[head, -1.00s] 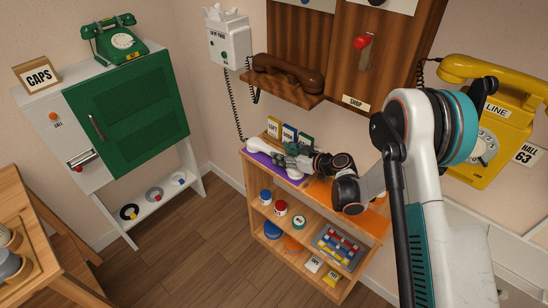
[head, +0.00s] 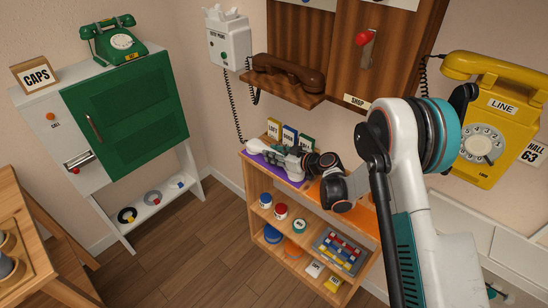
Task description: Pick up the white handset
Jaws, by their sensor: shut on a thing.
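The white handset (head: 258,146) is at the left end of the small shelf's top, over a purple mat (head: 284,178). A dark coiled cord runs down to it from the white wall phone (head: 229,42), whose top cradle is empty. My gripper (head: 288,157) reaches in from the right and is shut on the handset. The fingers and the handset overlap at this size, so the exact grip is hard to see. I cannot tell whether the handset touches the mat or is slightly above it.
Small coloured cards (head: 290,134) stand behind the handset. An orange mat (head: 357,216) lies right of it. A brown handset (head: 287,72) rests on a wooden ledge above. Lower shelves hold jars and a tray (head: 341,250). The floor to the left is open.

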